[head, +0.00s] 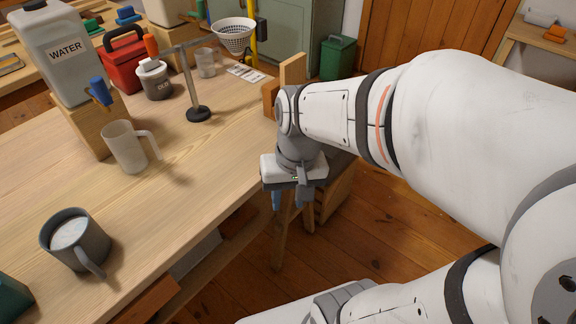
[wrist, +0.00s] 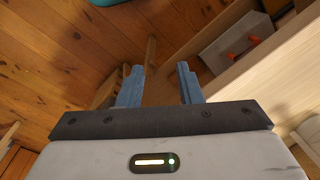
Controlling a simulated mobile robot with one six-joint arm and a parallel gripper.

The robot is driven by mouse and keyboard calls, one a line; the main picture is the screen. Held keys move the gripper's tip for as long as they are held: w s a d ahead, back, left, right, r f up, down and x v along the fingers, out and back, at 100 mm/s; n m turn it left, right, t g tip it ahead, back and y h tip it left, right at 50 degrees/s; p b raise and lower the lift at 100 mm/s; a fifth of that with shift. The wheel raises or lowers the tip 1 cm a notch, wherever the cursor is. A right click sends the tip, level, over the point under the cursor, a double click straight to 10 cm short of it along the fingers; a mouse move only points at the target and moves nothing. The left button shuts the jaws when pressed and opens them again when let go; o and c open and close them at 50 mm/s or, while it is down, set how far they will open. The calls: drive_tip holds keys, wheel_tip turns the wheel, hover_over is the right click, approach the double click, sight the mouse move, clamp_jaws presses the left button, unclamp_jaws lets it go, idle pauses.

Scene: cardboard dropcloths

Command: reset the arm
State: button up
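My gripper (head: 290,198) hangs pointing down just off the right edge of the wooden table (head: 200,215), over the floor. In the wrist view its two blue fingers (wrist: 160,88) stand apart with nothing between them. Wooden floor and part of the table's side show beyond them. My arm reaches in from the right, bent, with the wrist near the table's edge.
On the table are a grey mug (head: 92,250), a clear pitcher (head: 126,150), a water jug (head: 62,50) on a wooden block, a grey jar (head: 155,84), a stand (head: 197,112) and a red toolbox (head: 124,62). The table's middle is clear.

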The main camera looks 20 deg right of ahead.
drive_tip(key=shift+s+d+r+n+t+h, duration=0.15)
drive_tip(key=shift+d+n+t+h, duration=0.2)
drive_tip(key=shift+d, duration=0.2)
drive_tip(key=shift+w+d+r+n+t+h, duration=0.15)
drive_tip(key=shift+d+n+t+h, duration=0.15)
drive_tip(key=shift+d, duration=0.2)
drive_tip(key=shift+s, duration=0.1)
wheel_tip(320, 180, up, 23)
drive_tip(key=t+p, duration=0.1)
drive_tip(key=p, duration=1.9)
drive_tip(key=shift+f, duration=0.2)
